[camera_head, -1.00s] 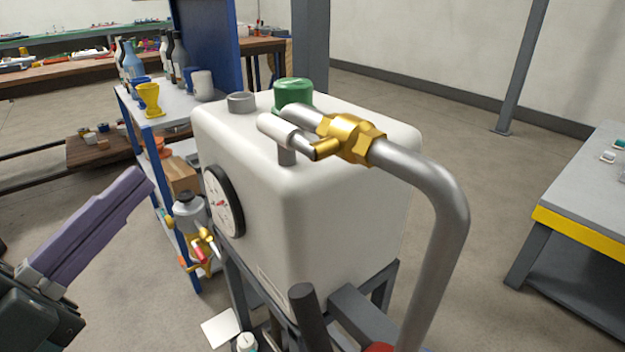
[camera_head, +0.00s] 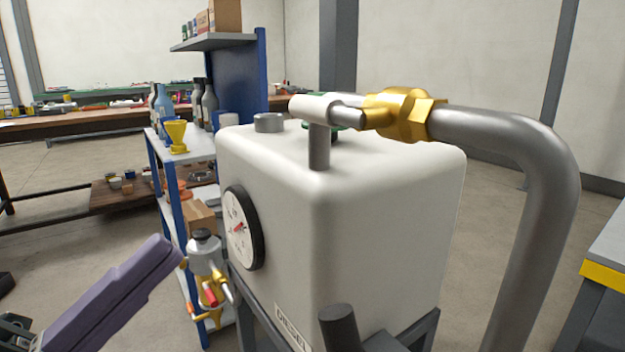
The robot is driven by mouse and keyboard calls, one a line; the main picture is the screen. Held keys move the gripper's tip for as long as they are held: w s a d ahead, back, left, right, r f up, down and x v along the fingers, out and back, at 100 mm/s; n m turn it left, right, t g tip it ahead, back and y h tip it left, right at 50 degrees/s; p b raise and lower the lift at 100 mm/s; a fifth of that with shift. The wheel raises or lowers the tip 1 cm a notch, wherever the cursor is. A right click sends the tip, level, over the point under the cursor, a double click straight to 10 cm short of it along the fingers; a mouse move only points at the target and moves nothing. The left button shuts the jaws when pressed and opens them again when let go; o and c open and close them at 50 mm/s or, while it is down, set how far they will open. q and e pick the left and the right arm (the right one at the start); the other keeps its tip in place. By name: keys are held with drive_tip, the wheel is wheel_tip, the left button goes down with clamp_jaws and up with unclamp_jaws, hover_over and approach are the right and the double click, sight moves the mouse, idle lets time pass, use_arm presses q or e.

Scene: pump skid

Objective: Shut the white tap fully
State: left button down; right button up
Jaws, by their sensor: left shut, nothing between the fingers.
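The white tap is on the pipe above the tank. It has a brass body (camera_head: 402,114) and a lever with a white grip (camera_head: 313,106). The lever points left from the body, roughly in line with the pipe, and hides part of what lies behind it. My left gripper (camera_head: 172,252) is at the lower left, with long purple fingers shut and empty. It is well below and left of the tap and does not touch it. My right gripper is out of view.
The white tank (camera_head: 350,210) carries a round gauge (camera_head: 244,228). A thick grey pipe (camera_head: 545,160) bends down at the right. A small tap with a red grip (camera_head: 210,294) is left of the tank, before a blue shelf rack (camera_head: 180,215). A dark post (camera_head: 338,325) stands in front.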

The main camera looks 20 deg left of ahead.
sight(308, 118)
use_arm(q)
drive_tip(key=p+x, duration=0.2)
drive_tip(key=x, duration=1.1)
drive_tip(key=shift+w+d+r+p, duration=0.1)
drive_tip(key=shift+w+d+p, duration=0.05)
drive_tip(key=shift+p, duration=0.25)
